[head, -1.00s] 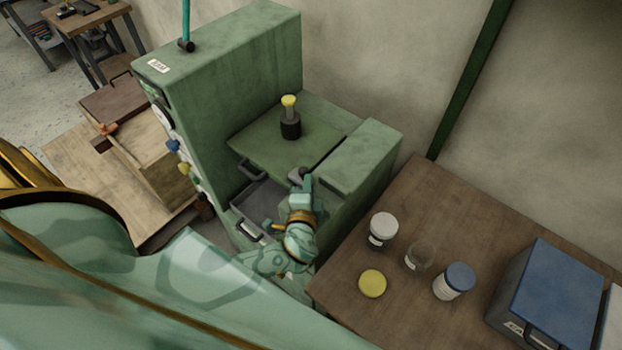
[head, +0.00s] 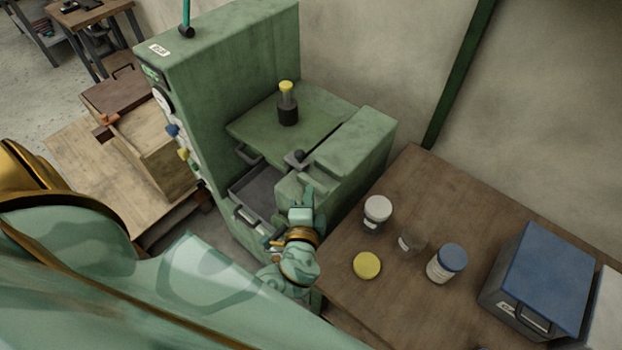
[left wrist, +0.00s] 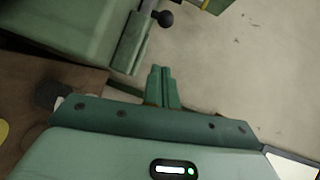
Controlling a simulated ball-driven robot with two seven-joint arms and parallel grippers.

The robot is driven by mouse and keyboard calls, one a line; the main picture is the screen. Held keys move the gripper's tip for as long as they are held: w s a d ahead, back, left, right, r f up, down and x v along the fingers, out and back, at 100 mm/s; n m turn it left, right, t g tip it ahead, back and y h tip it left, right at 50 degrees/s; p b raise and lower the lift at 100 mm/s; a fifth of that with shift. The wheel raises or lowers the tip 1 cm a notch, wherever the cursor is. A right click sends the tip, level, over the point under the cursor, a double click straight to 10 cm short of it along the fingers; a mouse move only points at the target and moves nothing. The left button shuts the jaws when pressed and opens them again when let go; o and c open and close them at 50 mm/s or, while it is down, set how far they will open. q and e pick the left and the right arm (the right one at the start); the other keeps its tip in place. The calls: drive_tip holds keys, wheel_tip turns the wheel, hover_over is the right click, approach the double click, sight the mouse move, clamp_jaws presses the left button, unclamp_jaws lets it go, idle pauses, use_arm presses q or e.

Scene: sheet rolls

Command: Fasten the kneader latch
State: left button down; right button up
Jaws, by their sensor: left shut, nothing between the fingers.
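The kneader appears to be the green machine (head: 222,62), with a flat green top plate (head: 265,125) and a raised block (head: 355,145) at its right. A dark ball knob (head: 296,158), likely the latch handle, sits at the plate's front edge beside the block. It also shows in the left wrist view as a black ball (left wrist: 165,18) on a green bar (left wrist: 130,50). I cannot tell whether the latch is fastened. My left gripper (head: 306,190) is shut and empty, just in front of the knob and apart from it; its fingertips (left wrist: 160,72) show together in the left wrist view.
A yellow-topped dark post (head: 287,105) stands on the plate. A grey open tray (head: 258,192) lies left of my gripper. The wooden table (head: 430,205) at right holds jars, a yellow lid (head: 367,265) and a blue-topped box (head: 540,275). A wooden crate (head: 155,150) stands at left.

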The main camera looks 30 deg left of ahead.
use_arm(q)
drive_tip(key=shift+v, duration=1.15)
use_arm(e)
drive_tip(key=shift+s+d+f, duration=0.15)
drive_tip(key=shift+s+d, duration=0.05)
drive_tip(key=shift+s, duration=0.2)
drive_tip(key=shift+d, duration=0.25)
